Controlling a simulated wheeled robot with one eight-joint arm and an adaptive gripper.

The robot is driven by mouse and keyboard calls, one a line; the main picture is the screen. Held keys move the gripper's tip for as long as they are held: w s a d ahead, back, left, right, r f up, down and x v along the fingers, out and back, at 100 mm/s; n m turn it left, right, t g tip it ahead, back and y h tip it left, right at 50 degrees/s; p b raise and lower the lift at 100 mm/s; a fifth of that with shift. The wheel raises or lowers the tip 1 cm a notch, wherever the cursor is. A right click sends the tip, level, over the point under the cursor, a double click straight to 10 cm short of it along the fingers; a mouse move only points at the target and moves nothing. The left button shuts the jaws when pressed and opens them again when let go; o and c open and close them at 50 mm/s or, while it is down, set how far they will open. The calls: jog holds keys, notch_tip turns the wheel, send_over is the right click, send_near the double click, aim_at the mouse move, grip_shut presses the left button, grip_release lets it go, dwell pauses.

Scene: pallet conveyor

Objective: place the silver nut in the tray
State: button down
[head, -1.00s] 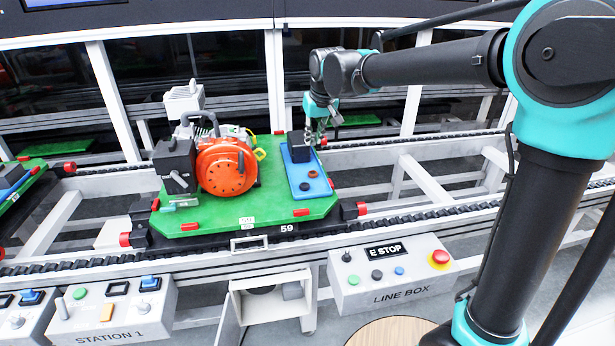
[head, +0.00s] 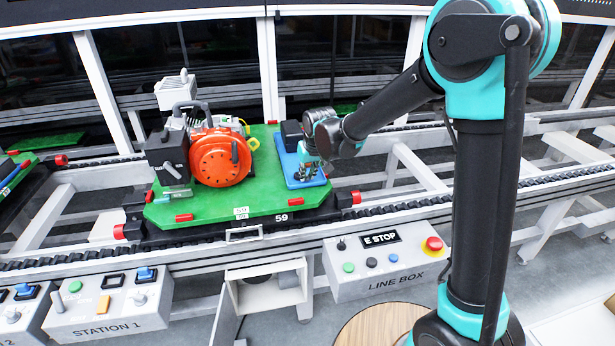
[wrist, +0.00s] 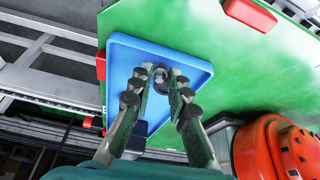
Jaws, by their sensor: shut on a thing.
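The tray is a shallow blue one (head: 287,164) at the right end of the green pallet; it fills the middle of the wrist view (wrist: 123,62). My gripper (head: 308,174) is over the tray, fingers pointing down, low near its floor. In the wrist view my gripper (wrist: 162,76) is shut on a grey ring-shaped piece, the silver nut (wrist: 162,72), between its fingertips. I cannot tell whether the nut touches the tray floor. In the head view my gripper hides the nut and much of the tray's right part.
A black block (head: 291,132) stands at the tray's far end. An orange engine (head: 220,158) stands left of the tray on the green pallet (head: 215,206). A line box with an E-stop (head: 433,244) is in front of the conveyor. Red clips line the pallet edge.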

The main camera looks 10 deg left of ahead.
jog(key=shift+f, duration=0.5)
jog(key=c, duration=1.4)
grip_release()
jog(key=shift+f, duration=0.1)
jog(key=shift+c, duration=0.2)
jog(key=v, duration=1.2)
jog(key=s+d+f+m, duration=0.1)
jog(key=d+f+m, duration=0.15)
jog(key=d, duration=0.95)
jog(key=s+d+f+m, duration=0.1)
jog(key=s+d+f, duration=0.2)
jog(key=s+d, duration=0.2)
jog(key=s+d+f+m+h, duration=0.1)
jog(key=s+d+f, duration=0.3)
jog(key=d, duration=0.6)
jog(key=s+d+f+m+h, duration=0.1)
jog(key=s+d+f, duration=0.3)
jog(key=s+d, duration=0.4)
jog(key=shift+s+d+f+m+t, duration=0.2)
jog(key=shift+d+m+t, duration=0.1)
jog(key=shift+m, duration=0.25)
